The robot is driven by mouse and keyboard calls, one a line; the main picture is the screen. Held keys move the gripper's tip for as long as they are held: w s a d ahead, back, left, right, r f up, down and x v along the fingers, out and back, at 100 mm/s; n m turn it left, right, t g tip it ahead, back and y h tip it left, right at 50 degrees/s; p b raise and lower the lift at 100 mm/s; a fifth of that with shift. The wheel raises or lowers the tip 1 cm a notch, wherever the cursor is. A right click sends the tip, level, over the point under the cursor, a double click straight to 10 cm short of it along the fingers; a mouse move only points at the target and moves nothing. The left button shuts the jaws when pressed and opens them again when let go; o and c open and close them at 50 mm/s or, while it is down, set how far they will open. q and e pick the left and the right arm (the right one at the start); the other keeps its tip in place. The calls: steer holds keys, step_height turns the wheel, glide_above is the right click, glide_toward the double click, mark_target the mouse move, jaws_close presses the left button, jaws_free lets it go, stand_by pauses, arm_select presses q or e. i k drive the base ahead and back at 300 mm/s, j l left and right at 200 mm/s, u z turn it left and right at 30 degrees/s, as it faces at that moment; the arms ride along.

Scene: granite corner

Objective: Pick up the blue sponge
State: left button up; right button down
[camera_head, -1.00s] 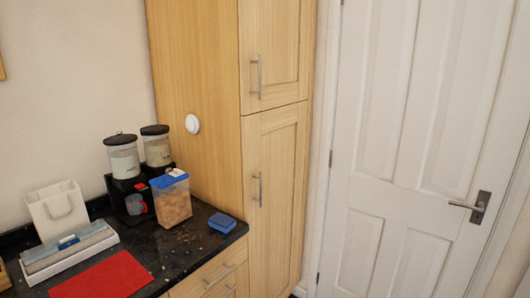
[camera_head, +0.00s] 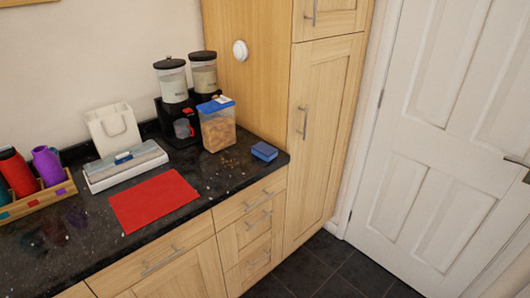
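The blue sponge (camera_head: 264,151) is a small block lying flat on the dark granite worktop (camera_head: 225,182), close to its right front corner. It sits to the right of a clear container with a blue lid (camera_head: 217,124), apart from it. The sponge is fully in view and nothing touches it. Neither of my grippers shows in the head view.
A red mat (camera_head: 153,200) lies left of the sponge. A crate of bottles (camera_head: 38,204) is far left. A tall wooden cupboard (camera_head: 318,120) rises at right.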

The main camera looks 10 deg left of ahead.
mark_target(266, 152)
steer(key=i+j, duration=0.1)
steer(key=i, duration=0.95)
